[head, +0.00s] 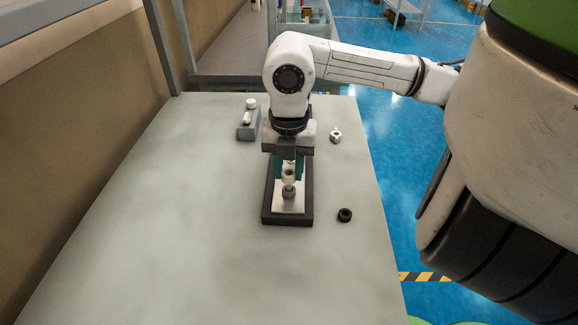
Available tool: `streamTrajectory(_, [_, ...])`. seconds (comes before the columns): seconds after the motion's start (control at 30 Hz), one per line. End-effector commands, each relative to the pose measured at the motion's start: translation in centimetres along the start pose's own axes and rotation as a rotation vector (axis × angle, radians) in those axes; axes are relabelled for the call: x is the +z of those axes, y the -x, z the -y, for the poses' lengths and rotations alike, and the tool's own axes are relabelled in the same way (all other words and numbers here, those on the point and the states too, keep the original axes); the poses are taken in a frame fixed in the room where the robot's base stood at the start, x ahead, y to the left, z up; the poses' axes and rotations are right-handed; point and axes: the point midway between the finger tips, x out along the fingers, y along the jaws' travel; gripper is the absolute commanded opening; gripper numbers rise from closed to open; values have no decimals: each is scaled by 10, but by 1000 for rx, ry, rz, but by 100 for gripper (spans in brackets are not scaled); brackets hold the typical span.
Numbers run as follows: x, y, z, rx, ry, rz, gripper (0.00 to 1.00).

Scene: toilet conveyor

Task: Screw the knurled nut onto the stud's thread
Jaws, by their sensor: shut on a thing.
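My gripper (288,175) points straight down over a dark base (268,215) with a pale plate on top. Its teal fingers are shut on a small pale, round piece, which appears to be the knurled nut (288,172). Right below, in line with it, a short grey round part (288,191) stands on the plate, apparently at the stud. The stud's thread is not clearly visible, and I cannot tell whether the nut touches it.
A black ring (344,214) lies right of the base. A pale nut-like piece (335,135) lies further back. A grey block (247,129) with white parts stands behind left. The grey table (170,230) is clear at left and front; its right edge drops to a blue floor.

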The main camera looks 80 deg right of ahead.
Motion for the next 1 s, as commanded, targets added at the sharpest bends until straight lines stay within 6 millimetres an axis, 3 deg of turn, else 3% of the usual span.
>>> streamTrajectory(1.0, [0, -18, 0, 0, 0, 1, 4])
